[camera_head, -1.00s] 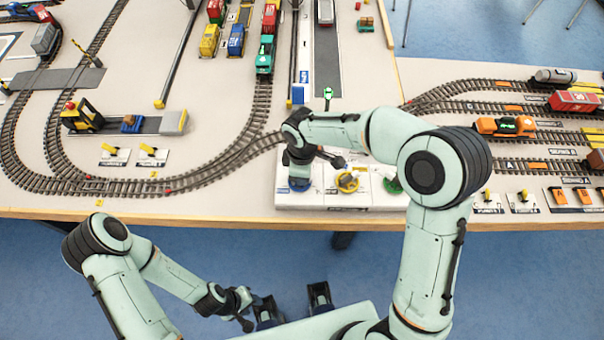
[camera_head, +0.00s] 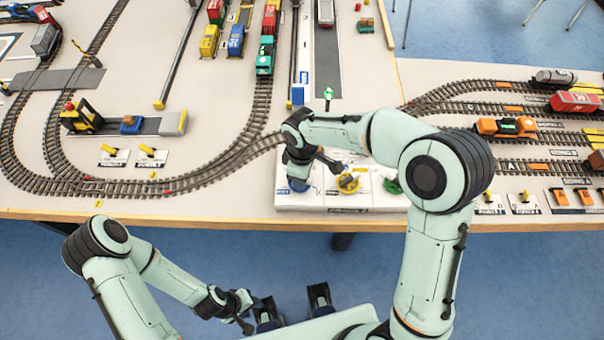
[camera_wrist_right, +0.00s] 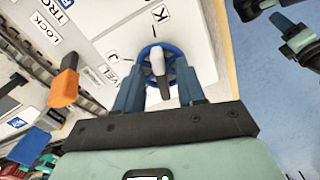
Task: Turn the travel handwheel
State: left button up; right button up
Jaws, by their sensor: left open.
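The blue handwheel (camera_head: 299,184) sits at the left of a white control panel (camera_head: 325,205) on the table's front edge; my right wrist covers part of it in the head view. In the right wrist view the blue handwheel (camera_wrist_right: 160,48) shows its grey handle standing between the fingers. My right gripper (camera_wrist_right: 158,78) has a finger at each side of the wheel, fingertips against its rim as far as I can see. A partly hidden label near it ends in "VEL". My left gripper (camera_head: 293,303) is open and empty, in front of the table and below its edge.
A green-topped post (camera_head: 328,95) stands behind the panel. Tracks with an orange locomotive (camera_head: 505,127) run to the right.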

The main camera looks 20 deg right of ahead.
notch_tip(320, 180, up, 13)
jog(key=p, duration=0.1)
jog(key=shift+r, duration=0.2)
dwell(0.4)
